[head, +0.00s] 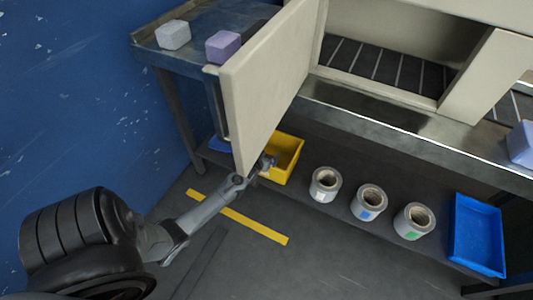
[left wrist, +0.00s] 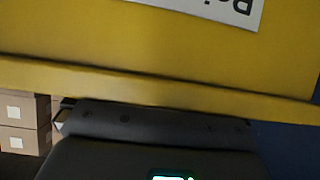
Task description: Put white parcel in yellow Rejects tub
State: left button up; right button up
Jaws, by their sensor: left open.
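The white parcel (head: 173,35) sits at the left end of the raised metal table, left of a purple parcel (head: 223,46). The yellow tub (head: 287,160) stands on the low shelf, partly hidden behind the open machine door. My left gripper (head: 268,163) is at the tub's left side, open, with no parcel seen in it. In the left wrist view the yellow tub wall (left wrist: 150,45) with an upside-down, cut-off label fills the top, close to my dark gripper body. The fingertips do not show clearly there. My right gripper is not in view.
The open cream door (head: 270,80) hangs between my left arm and the machine. Several film rolls, including one white roll (head: 325,184), and a blue tray (head: 478,235) share the low shelf. A lavender parcel (head: 522,143) lies at the right edge. A blue wall (head: 75,90) bounds the left.

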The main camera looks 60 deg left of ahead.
pick_arm(q)
jog(key=r+p+v, duration=0.1)
jog(key=p+v, duration=0.7)
jog(key=v, duration=0.4)
jog(key=s+d+r+m+g+h, duration=0.2)
jog(key=d+r+m+h, duration=0.15)
jog(key=d, duration=0.65)
jog(key=s+d+r+m+g+h, duration=0.15)
jog(key=d+r, duration=0.25)
jog(key=d, duration=0.6)
jog(key=s+d+r+m+g+h, duration=0.2)
jog(key=s+d+r+m+g, duration=0.1)
jog(key=s+d+r, duration=0.5)
jog(key=s+d+m, duration=0.1)
jog(key=d, duration=0.1)
jog(key=shift+s+d+r, duration=0.2)
jog(key=shift+s+d, duration=0.05)
jog(key=shift+d, duration=0.1)
